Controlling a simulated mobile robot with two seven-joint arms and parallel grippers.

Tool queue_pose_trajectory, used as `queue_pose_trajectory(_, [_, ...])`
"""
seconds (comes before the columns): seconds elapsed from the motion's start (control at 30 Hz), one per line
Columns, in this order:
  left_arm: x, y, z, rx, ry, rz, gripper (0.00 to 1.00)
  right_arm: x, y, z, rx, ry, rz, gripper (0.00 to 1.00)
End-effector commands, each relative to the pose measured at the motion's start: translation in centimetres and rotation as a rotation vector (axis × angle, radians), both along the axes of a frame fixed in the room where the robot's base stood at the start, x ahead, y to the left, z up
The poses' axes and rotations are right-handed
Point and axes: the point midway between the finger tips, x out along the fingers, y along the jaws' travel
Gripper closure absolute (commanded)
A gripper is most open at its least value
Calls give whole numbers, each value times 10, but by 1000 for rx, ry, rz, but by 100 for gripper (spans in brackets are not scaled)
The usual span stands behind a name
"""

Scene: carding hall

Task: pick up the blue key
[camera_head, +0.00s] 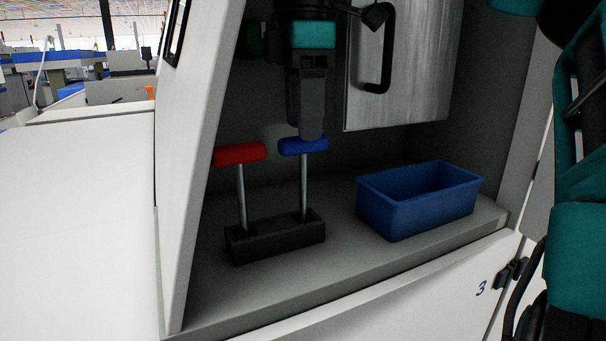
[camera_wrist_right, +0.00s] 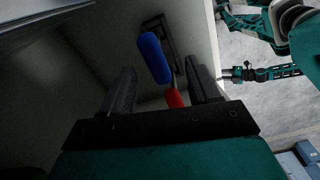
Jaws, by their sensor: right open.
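The blue key (camera_head: 303,147) stands upright, a thick blue crossbar handle on a thin metal shaft, in the right part of a black holder (camera_head: 275,243). The red key (camera_head: 240,154) stands beside it on the left in the same holder. My right gripper (camera_head: 312,136) points down right at the blue handle and overlaps its top edge. In the right wrist view, the blue key (camera_wrist_right: 154,58) shows between the two open fingers (camera_wrist_right: 160,78), with a gap on each side. The red key (camera_wrist_right: 174,98) lies lower there, partly hidden. I do not see my left gripper.
A blue bin (camera_head: 418,203), seemingly empty, stands on the grey shelf (camera_head: 345,262) to the right of the holder. A metal panel with a black handle (camera_head: 378,75) is behind and to the right of my gripper. A white cabinet wall (camera_head: 205,130) bounds the left side.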

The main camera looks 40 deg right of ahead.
Motion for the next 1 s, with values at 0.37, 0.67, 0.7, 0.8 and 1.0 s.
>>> queue_pose_trajectory(0.37, [1, 0, 1, -1, -3, 0, 57, 3, -4, -48, 0, 2, 1, 39])
queue_pose_trajectory(0.67, [5, 0, 4, 0, -13, 0, 57, 4, -4, -53, 0, 0, -1, 39])
queue_pose_trajectory(0.7, [5, 0, 4, 0, -15, 0, 57, 4, -4, -52, 0, 0, -1, 43])
queue_pose_trajectory(0.8, [6, 0, 5, 0, -16, 1, 57, 4, -4, -52, -1, 0, -1, 52])
queue_pose_trajectory(1.0, [6, 1, 5, 0, -16, 1, 57, 3, -4, -52, -1, 0, -1, 72])
